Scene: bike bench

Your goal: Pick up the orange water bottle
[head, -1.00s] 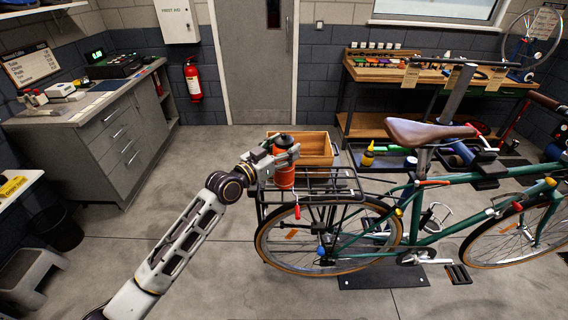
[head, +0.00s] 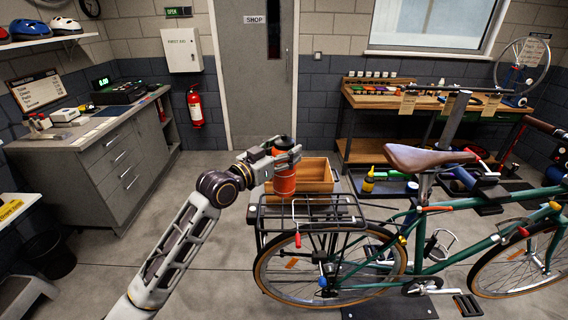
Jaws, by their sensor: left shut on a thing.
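The orange water bottle (head: 284,181) has a dark cap and an orange body. It is upright in the head view, just left of centre. My left gripper (head: 284,158) is shut around the upper part of the bottle, and the arm comes in from the lower left. The bottle is over the left end of the bike's black rear rack (head: 318,212); whether its base still touches the rack I cannot tell. My right gripper is not in view.
A wooden crate (head: 316,172) is right behind the bottle. The green bicycle (head: 462,235) with a brown saddle (head: 428,157) fills the right side. A grey counter (head: 95,165) stands at the left. The floor between counter and bike is clear.

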